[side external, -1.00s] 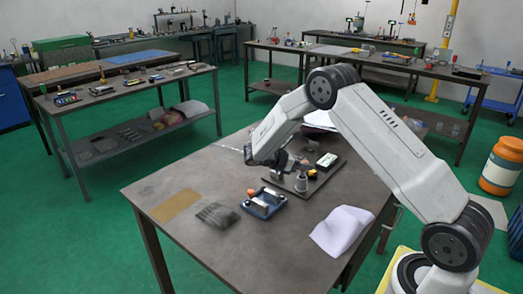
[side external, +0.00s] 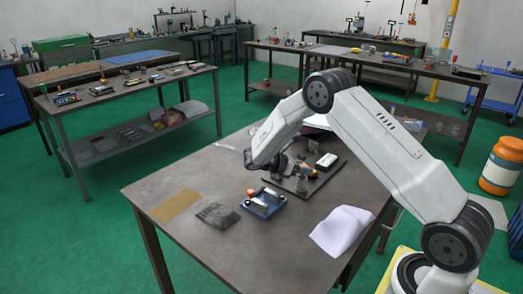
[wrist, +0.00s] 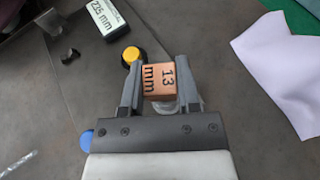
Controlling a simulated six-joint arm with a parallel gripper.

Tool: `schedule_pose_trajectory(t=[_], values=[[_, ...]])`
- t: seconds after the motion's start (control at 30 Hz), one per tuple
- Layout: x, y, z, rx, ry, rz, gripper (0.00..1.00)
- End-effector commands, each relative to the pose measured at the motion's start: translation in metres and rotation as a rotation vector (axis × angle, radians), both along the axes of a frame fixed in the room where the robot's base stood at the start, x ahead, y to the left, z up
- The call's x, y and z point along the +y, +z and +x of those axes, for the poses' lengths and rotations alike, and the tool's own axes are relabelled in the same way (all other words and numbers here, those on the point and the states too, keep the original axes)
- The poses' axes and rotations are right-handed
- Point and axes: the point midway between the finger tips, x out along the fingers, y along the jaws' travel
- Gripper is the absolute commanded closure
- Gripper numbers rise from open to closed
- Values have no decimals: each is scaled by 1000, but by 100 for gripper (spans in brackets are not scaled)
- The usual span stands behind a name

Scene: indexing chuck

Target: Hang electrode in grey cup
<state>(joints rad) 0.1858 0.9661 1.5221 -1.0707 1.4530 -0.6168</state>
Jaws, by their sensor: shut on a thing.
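My gripper (wrist: 158,66) is shut on a copper-orange block marked "13 mm", which I take to be the electrode (wrist: 159,78). The block sits between the two grey fingers in the wrist view. In the side view my gripper (side external: 285,166) is over the dark plate, and the block is too small to make out there. A small grey upright piece, apparently the grey cup (side external: 301,184), stands on the plate close by the gripper.
A block marked "235 mm" (wrist: 106,17) and a yellow round knob (wrist: 132,55) are near the gripper. A blue fixture (side external: 265,204) stands on the table to the left. White paper (side external: 342,229) lies at right.

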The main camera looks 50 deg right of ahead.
Motion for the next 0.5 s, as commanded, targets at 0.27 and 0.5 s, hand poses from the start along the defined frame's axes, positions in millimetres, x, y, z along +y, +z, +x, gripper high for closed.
schedule_pose_trajectory(t=[0.27, 0.5], values=[[0, -4, 0, 0, 1, 0, 100], [0, -7, 0, -1, 1, -1, 100]])
